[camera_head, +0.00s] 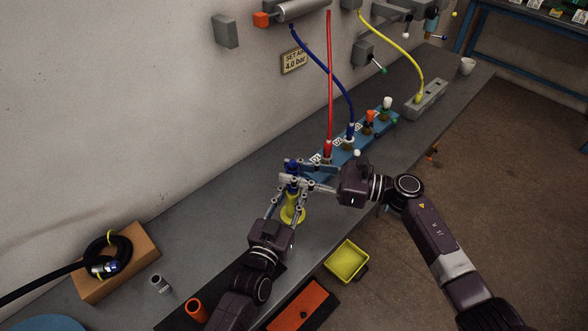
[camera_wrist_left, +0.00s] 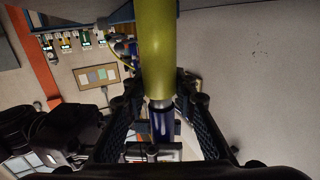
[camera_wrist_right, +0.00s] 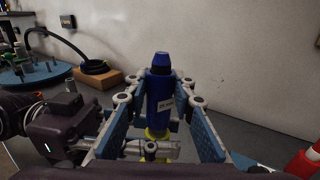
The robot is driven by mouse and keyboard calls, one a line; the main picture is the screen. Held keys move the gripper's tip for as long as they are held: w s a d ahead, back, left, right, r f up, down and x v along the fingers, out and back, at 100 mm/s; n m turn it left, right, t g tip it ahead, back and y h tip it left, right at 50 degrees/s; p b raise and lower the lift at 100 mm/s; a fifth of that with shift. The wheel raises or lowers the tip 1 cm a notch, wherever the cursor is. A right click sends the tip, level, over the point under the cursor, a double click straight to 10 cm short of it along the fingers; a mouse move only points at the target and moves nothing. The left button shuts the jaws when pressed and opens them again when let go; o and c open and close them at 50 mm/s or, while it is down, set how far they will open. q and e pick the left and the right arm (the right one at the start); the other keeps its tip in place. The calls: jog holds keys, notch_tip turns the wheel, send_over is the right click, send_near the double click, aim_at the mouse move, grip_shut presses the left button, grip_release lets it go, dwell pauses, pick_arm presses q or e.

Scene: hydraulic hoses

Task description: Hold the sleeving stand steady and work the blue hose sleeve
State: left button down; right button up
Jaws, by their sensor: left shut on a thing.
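The sleeving stand (camera_head: 291,214) is a yellow post upright on the grey bench. My left gripper (camera_head: 288,200) is shut around it; its yellow post fills the space between the fingers in the left wrist view (camera_wrist_left: 157,55). The blue hose sleeve (camera_wrist_right: 160,95), with a narrower tip and a white label, stands upright at the stand's top. My right gripper (camera_wrist_right: 160,85) has one finger on each side of it, and narrow gaps seem to show beside the sleeve. The sleeve's lower end is partly hidden in the head view.
A blue manifold (camera_head: 345,152) with red and blue hoses stands just behind the grippers. A yellow bin (camera_head: 347,261) is at the bench's front edge. A coiled black hose lies at a cardboard box (camera_head: 136,272) on the left. An orange cup (camera_head: 196,310) stands beside my left arm.

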jog(key=o, duration=0.4)
jog(key=v, duration=1.2)
pick_arm(q)
jog(key=c, duration=1.5)
grip_release()
